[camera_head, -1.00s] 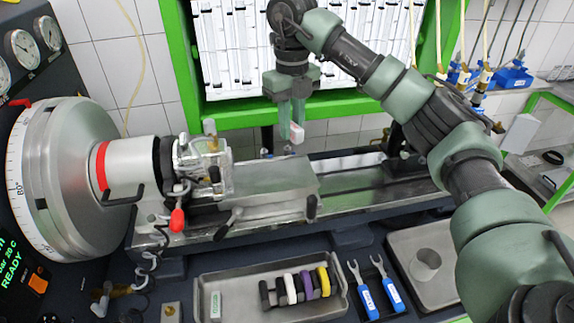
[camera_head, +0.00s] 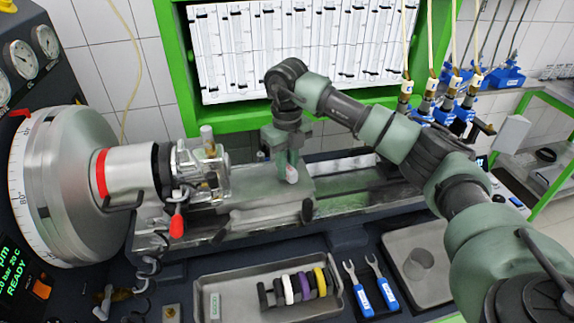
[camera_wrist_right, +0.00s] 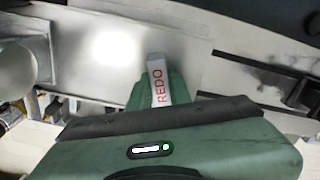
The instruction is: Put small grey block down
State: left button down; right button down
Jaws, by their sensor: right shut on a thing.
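The small grey block (camera_head: 291,174) is pale with red letters. In the right wrist view the block (camera_wrist_right: 157,80) shows its lettering, "REDO", and stands out between the green fingers. My right gripper (camera_head: 287,168) is shut on it, pointing down over the flat metal platform (camera_head: 255,187) of the bench, near the platform's back right part. The block's lower end is close to the platform; I cannot tell whether it touches. My left gripper is not in view.
A clamp with a clear housing and red-knobbed lever (camera_head: 177,226) stands left of the platform. A tray (camera_head: 243,269) with several coloured rings lies in front, beside blue-handled wrenches (camera_head: 376,290). A green-framed panel (camera_head: 300,55) rises behind. The platform's left part is clear.

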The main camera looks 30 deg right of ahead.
jog(key=shift+f, duration=0.15)
jog(key=c, duration=1.3)
grip_release()
notch_tip(320, 180, up, 12)
jog(key=b, duration=0.2)
jog(key=shift+r+b, duration=0.2)
jog(key=shift+b, duration=0.1)
